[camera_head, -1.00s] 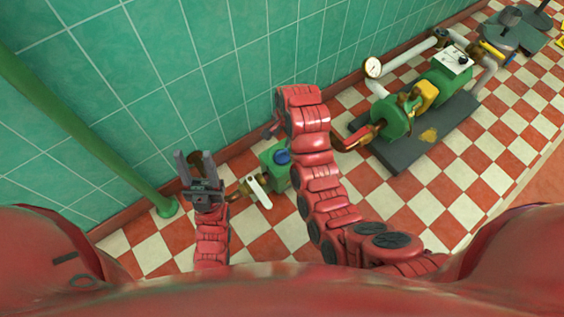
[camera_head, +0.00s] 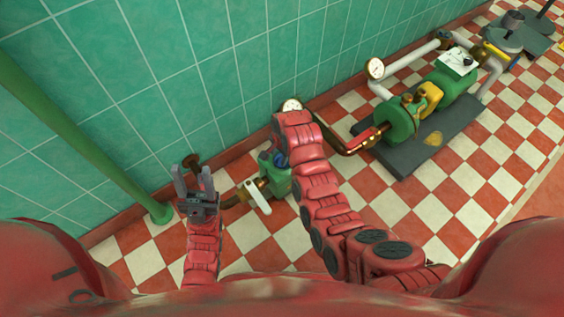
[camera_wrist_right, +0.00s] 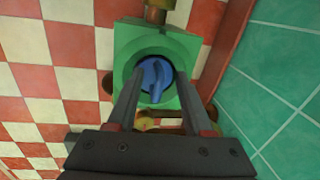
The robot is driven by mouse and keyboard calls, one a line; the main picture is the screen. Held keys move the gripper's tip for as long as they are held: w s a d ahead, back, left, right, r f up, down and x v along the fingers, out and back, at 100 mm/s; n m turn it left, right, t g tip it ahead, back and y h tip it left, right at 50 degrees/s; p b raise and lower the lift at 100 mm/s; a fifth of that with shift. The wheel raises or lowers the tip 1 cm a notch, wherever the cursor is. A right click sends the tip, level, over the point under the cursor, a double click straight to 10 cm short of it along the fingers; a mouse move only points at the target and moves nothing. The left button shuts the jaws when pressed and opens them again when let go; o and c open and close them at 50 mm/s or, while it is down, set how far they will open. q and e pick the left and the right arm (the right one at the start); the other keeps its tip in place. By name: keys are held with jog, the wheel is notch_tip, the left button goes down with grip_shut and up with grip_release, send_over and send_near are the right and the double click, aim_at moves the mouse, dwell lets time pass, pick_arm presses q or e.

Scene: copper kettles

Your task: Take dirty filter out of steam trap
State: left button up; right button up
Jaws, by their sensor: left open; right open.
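The steam trap is a green body (camera_head: 279,182) on a brass pipe by the wall, with a blue knob-like part (camera_head: 267,160) on top. In the right wrist view the green body (camera_wrist_right: 185,55) fills the middle and the blue ridged part (camera_wrist_right: 153,80) sits in its round opening. My right gripper (camera_wrist_right: 156,84) is open, its fingers on either side of the blue part; I cannot tell whether they touch it. In the head view it is mostly hidden by my right arm. My left gripper (camera_head: 194,184) is open and empty, left of the trap. No separate filter shows.
A white-handled valve (camera_head: 255,197) is on the pipe between my left gripper and the trap. A gauge (camera_head: 291,105) stands behind my right arm. A green pump (camera_head: 404,120) on a dark base is to the right. A green pipe (camera_head: 85,140) stands left.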

grip_shut()
dwell(1.3)
